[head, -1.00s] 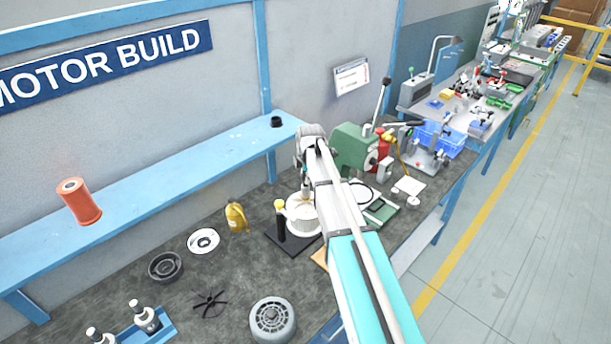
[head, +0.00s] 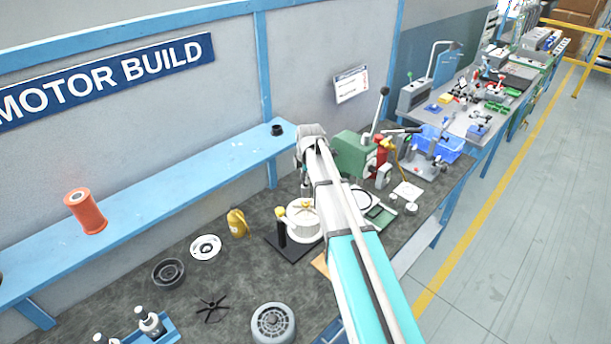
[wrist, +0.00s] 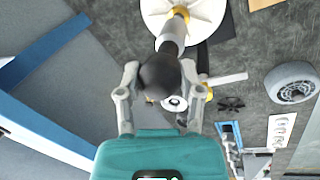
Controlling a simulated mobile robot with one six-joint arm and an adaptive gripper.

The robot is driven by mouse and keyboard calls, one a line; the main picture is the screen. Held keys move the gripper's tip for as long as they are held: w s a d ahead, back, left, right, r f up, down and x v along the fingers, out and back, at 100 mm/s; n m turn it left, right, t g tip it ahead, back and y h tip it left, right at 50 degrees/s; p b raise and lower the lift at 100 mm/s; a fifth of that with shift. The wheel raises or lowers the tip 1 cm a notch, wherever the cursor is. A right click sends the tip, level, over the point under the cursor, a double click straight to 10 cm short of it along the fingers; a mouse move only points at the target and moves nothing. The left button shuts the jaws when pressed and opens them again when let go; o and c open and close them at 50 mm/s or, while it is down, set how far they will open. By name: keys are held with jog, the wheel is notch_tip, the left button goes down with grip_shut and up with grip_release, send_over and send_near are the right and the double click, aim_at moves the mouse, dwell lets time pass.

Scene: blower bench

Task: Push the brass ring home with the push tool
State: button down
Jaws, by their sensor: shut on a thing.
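My gripper (wrist: 160,95) is shut on the push tool, a grey shaft (wrist: 172,38) with a black ball knob (wrist: 160,75), seen in the wrist view. The shaft points at the middle of the white round housing (wrist: 208,22). A brass-coloured ring (wrist: 181,12) shows at the shaft's far end; whether the tool touches it is unclear. In the head view my arm covers most of the gripper. The white housing (head: 299,226) sits on a black base plate (head: 285,252), with brass (head: 307,204) at its top centre, just below the tool.
A black post with a yellow top (head: 281,212) stands left of the housing. A green press (head: 355,152) stands behind and right. The blue shelf (head: 180,178) runs along the wall.

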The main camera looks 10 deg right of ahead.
jog(key=shift+w+p+v, duration=0.15)
jog(key=shift+p+v, duration=0.6)
jog(key=shift+v, duration=0.05)
jog(key=shift+w+p+v, duration=0.2)
jog(key=shift+p+v, duration=0.55)
jog(key=shift+v, duration=0.05)
